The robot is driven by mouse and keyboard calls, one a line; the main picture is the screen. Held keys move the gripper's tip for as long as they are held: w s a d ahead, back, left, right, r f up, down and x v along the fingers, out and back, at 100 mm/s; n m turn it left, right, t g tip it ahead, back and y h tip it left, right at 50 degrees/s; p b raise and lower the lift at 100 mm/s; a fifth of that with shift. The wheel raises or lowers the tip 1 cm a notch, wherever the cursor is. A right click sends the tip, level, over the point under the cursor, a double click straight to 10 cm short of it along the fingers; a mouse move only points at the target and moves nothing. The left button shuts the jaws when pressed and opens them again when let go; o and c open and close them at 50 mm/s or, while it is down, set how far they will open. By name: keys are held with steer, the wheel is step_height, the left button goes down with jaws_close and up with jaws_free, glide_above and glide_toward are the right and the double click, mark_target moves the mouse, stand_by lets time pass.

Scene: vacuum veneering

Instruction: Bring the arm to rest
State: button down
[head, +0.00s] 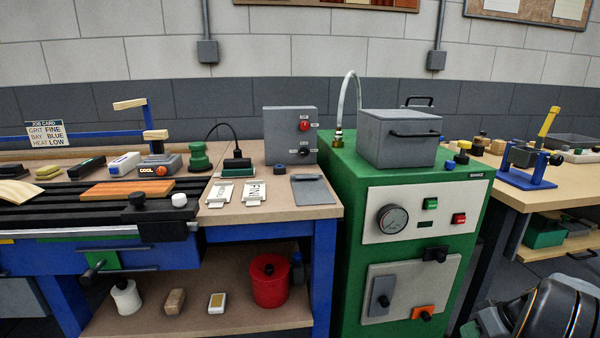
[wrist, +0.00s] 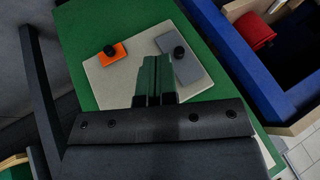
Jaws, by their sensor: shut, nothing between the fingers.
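My gripper (wrist: 153,85) shows in the wrist view with its two fingers together and nothing between them. It is in front of the lower panel (wrist: 120,77) of the green machine, which carries an orange switch plate (wrist: 108,53) and a grey lever plate (wrist: 180,58); I cannot tell how far off the panel is. In the head view, part of my dark arm (head: 555,310) shows at the lower right corner, and the gripper is out of that picture. The green machine (head: 335,200) stands in the middle, with a gauge (head: 393,219) on its upper panel.
The left workbench (head: 325,213) holds a job card, blocks, white tags and a grey control box (head: 288,135). A red canister (head: 269,281) stands on its shelf. The right table (head: 515,195) holds a blue stand (head: 525,175) and small parts. A grey box (head: 400,138) sits atop the machine.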

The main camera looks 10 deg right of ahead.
steer(key=s+a+r+h+p, duration=0.1)
steer(key=a+r+p, duration=0.8)
steer(key=r, duration=0.3)
steer(key=s+a+r+h+p, duration=0.2)
steer(key=a+r+p, duration=0.7)
steer(key=r+p, duration=0.2)
steer(key=s+a+r+h+p, duration=0.1)
steer(key=a+r+h+p, duration=0.1)
steer(key=a+r+p, duration=0.7)
step_height(320, 180, up, 5)
steer(key=shift+s+a+r+m+g+p, duration=0.2)
steer(key=shift+s+m+g+p, duration=0.2)
steer(key=shift+p, duration=0.45)
steer(key=shift+d, duration=0.15)
